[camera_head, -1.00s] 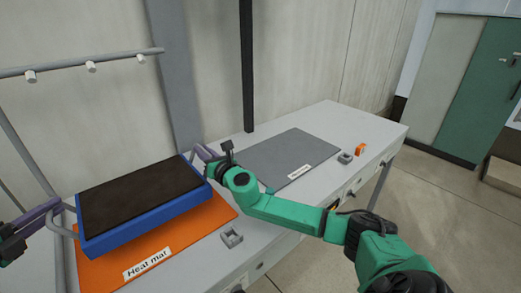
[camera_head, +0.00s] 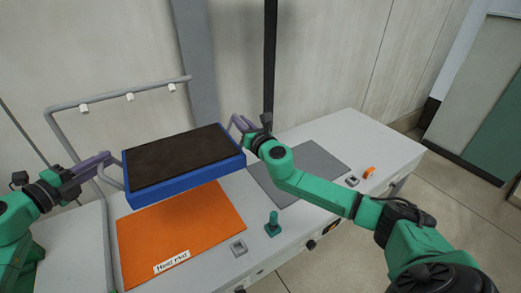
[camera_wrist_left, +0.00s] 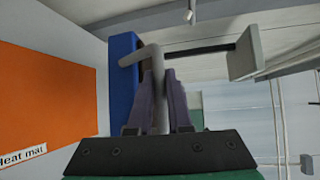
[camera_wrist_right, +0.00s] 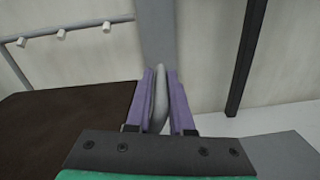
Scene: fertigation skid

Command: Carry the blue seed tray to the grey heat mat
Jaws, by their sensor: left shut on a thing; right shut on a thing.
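The blue seed tray (camera_head: 190,188), filled with dark soil, is held level above the bench, over the back part of the orange heat mat (camera_head: 180,232). My left gripper (camera_head: 112,162) is shut on the tray's left handle, which shows between its fingers in the left wrist view (camera_wrist_left: 158,95). My right gripper (camera_head: 243,128) is shut on the tray's right handle, also seen in the right wrist view (camera_wrist_right: 160,95). The grey heat mat (camera_head: 308,167) lies flat and bare to the right of the tray, partly hidden by my right arm.
A grey pipe rail (camera_head: 125,97) with small white nozzles stands behind the tray at the left. A green knobbed part (camera_head: 272,225) and a small grey square holder (camera_head: 238,247) sit near the bench's front edge. An orange piece (camera_head: 369,172) and another grey holder (camera_head: 352,181) lie right of the grey mat.

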